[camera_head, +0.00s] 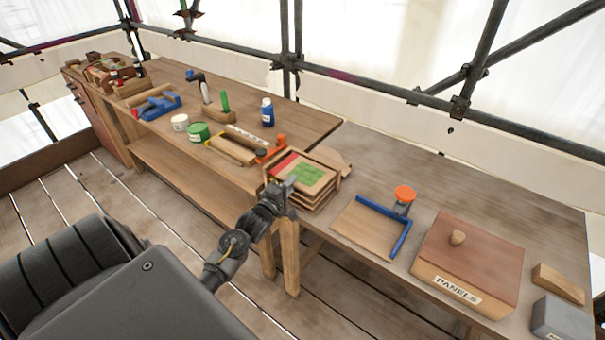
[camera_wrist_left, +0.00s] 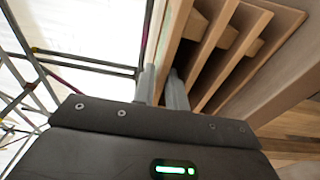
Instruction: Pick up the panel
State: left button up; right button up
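A panel (camera_head: 305,173) with a red patch and a green patch lies on top of a slatted wooden rack (camera_head: 318,205) at the near edge of the workbench. My left gripper (camera_head: 291,184) is at the rack's left front side, by the panel's near edge. In the left wrist view, the left fingers (camera_wrist_left: 162,88) stand apart with a thin wooden edge (camera_wrist_left: 172,45) between them. I cannot tell whether they press on it. The rack's slats (camera_wrist_left: 228,55) show to the right of the fingers. My right gripper is not in view.
A wooden box labelled PANELS (camera_head: 470,262) stands at the right. A board with a blue square edge (camera_head: 370,227) and an orange-topped container (camera_head: 404,199) lie between. A blue bottle (camera_head: 267,112) and a green tin (camera_head: 198,132) stand on the left bench. Scaffold poles run behind.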

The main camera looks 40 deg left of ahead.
aim_at(297, 174)
pick_arm(q)
jog(key=w, duration=0.2)
jog(key=w+a+p, duration=0.1)
jog(key=w, duration=0.1)
jog(key=shift+w+a+f, duration=0.1)
jog(key=shift+w, duration=0.2)
grip_shut()
jog(key=shift+r, duration=0.45)
notch_tip(297, 174, up, 2)
jog(key=shift+r+b, duration=0.1)
jog(key=shift+b, duration=0.55)
jog(key=s+a+r, duration=0.1)
jog(key=r, duration=0.1)
jog(key=s+a+r, duration=0.2)
jog(key=r, duration=0.1)
jog(key=shift+s+r, duration=0.3)
jog(key=shift+s, duration=0.1)
jog(key=s+a+r+b, duration=0.1)
jog(key=s+a+r, duration=0.3)
jog(key=s, duration=0.3)
jog(key=shift+s+a+r+b, duration=0.2)
jog(key=shift+a+b, duration=0.1)
jog(key=shift+a, duration=0.5)
